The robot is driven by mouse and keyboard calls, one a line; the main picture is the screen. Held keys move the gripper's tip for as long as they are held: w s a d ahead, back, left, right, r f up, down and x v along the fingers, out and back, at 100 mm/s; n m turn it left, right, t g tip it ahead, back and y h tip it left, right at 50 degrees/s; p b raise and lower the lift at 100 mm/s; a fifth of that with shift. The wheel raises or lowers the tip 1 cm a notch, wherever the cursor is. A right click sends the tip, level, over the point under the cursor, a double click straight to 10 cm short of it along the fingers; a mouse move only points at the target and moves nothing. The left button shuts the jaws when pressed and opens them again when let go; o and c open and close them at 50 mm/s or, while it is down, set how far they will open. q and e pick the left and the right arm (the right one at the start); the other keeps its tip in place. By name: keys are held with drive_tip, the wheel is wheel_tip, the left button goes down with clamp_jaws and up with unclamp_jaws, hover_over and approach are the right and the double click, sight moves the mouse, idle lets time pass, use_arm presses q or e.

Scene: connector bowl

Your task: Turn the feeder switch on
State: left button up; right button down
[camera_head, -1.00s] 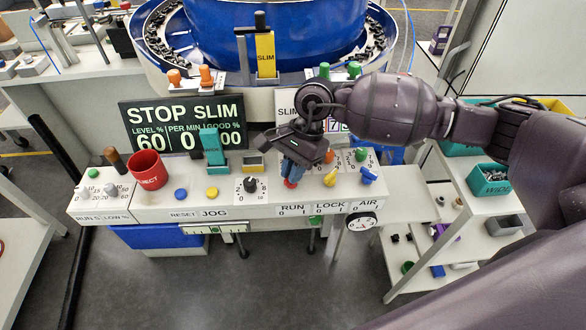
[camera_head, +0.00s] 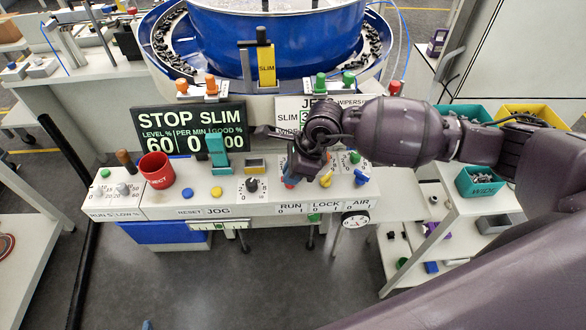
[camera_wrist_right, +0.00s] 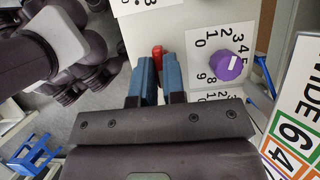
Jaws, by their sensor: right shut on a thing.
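The feeder switch appears to be the red-tipped lever (camera_head: 290,183) above the RUN 0 1 label (camera_head: 291,207) on the white control panel. My right gripper (camera_head: 296,170) reaches down from above at this lever. In the right wrist view, the red lever (camera_wrist_right: 158,54) shows between the blue fingers (camera_wrist_right: 160,80), which are shut on it. The fingers hide most of the lever, so I cannot tell which side it leans to. The display (camera_head: 191,130) reads STOP SLIM, 60, 0 and 00. My left gripper is not in view.
A yellow lever (camera_head: 326,179) and a blue knob (camera_head: 362,181) stand close right of the red lever. A black dial (camera_head: 252,185) is to its left. A purple dial (camera_wrist_right: 228,66) is beside the fingers. A red cup (camera_head: 157,172) stands further left.

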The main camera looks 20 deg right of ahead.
drive_tip(key=shift+s+a+r+m+t+p, duration=0.15)
drive_tip(key=shift+m+t+p, duration=0.25)
drive_tip(key=shift+m, duration=0.5)
drive_tip(key=m+p, duration=0.1)
drive_tip(key=m, duration=0.1)
drive_tip(key=shift+m+t+h, duration=0.3)
drive_tip(key=shift+m+h, duration=0.1)
drive_tip(key=m+t+h+p, duration=0.1)
drive_tip(key=m, duration=0.2)
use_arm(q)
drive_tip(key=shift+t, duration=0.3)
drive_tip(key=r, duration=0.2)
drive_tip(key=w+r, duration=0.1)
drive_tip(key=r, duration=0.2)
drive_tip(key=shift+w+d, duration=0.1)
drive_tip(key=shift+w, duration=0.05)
use_arm(e)
drive_tip(key=shift+m, duration=0.5)
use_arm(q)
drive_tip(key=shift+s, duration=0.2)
use_arm(e)
drive_tip(key=shift+f+h, duration=0.2)
drive_tip(key=shift+h, duration=0.1)
drive_tip(key=c, duration=1.3)
unclamp_jaws()
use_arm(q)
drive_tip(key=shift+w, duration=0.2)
use_arm(e)
drive_tip(key=shift+o, duration=0.5)
